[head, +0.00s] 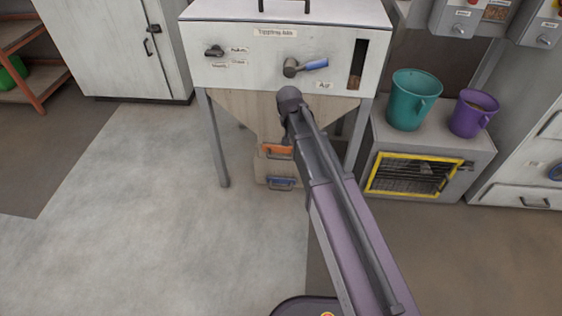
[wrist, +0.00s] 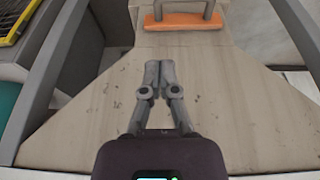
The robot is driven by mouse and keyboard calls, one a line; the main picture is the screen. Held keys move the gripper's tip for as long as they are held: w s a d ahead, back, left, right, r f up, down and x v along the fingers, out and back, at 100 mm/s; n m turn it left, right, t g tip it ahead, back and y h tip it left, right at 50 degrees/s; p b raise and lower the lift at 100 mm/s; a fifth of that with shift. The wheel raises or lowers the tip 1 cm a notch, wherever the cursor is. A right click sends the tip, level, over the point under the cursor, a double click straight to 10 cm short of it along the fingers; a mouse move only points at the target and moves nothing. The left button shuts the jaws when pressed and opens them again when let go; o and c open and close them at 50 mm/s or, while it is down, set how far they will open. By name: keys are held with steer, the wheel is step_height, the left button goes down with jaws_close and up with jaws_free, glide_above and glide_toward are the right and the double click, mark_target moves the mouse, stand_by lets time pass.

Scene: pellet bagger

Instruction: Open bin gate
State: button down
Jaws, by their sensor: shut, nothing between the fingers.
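The pellet bin (head: 230,72) is a white box on legs with a tapered hopper below. An orange handle (head: 276,151) sits at the hopper's bottom, partly covered by my arm. A blue handle (head: 280,183) is just beneath it. In the wrist view the orange handle (wrist: 184,20) is at the top, held by two grey brackets. My gripper (wrist: 159,68) is shut and empty over the hopper's sloping face, with its fingertips pointing toward the orange handle and apart from it in the picture. In the head view my arm hides the gripper.
A blue lever (head: 314,65) and a black knob (head: 214,51) are on the bin's front. At right, a teal cup (head: 408,105) and a purple cup (head: 472,117) stand on a grey unit with a yellow-framed opening (head: 372,182). The floor at left is clear.

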steer(key=w+a+f+b, duration=0.3)
steer(key=a+f+b, duration=0.2)
steer(key=f, duration=0.3)
steer(key=shift+t+b, duration=0.3)
steer(key=shift+b, duration=0.6)
steer(key=shift+f, duration=0.15)
steer(key=b+x, duration=0.9)
steer(key=shift+f, duration=0.3)
steer(key=shift+w, duration=0.1)
